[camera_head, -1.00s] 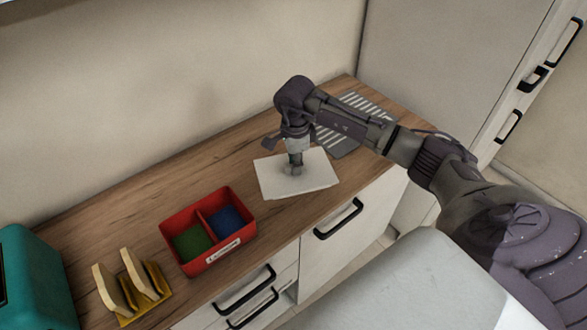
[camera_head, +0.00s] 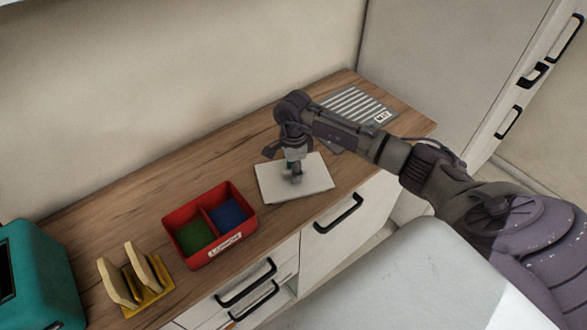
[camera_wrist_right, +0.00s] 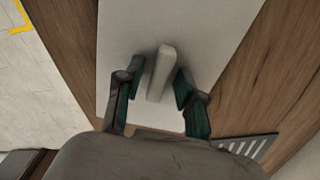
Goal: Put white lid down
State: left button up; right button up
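The white lid (camera_head: 312,182) is a flat rectangular plate with a raised handle (camera_wrist_right: 160,72) in its middle. It lies flat near the front edge of the wooden counter, to the right of the red box. My right gripper (camera_head: 294,176) points down over the lid's middle. In the right wrist view, its two green-padded fingers (camera_wrist_right: 155,88) stand apart on either side of the handle, with a visible gap on both sides. My left gripper is not in view.
The red two-part box (camera_head: 222,244) holds green and blue pieces. A yellow rack (camera_head: 150,296) with bread-like slices and a teal appliance (camera_head: 38,275) stand further left. A grey striped mat (camera_head: 362,106) lies behind my right arm. Drawers with black handles are below the counter.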

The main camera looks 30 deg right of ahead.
jog(key=shift+r, duration=0.55)
notch_tip(320, 180, up, 11)
jog(key=b, duration=0.3)
jog(key=shift+r, duration=0.15)
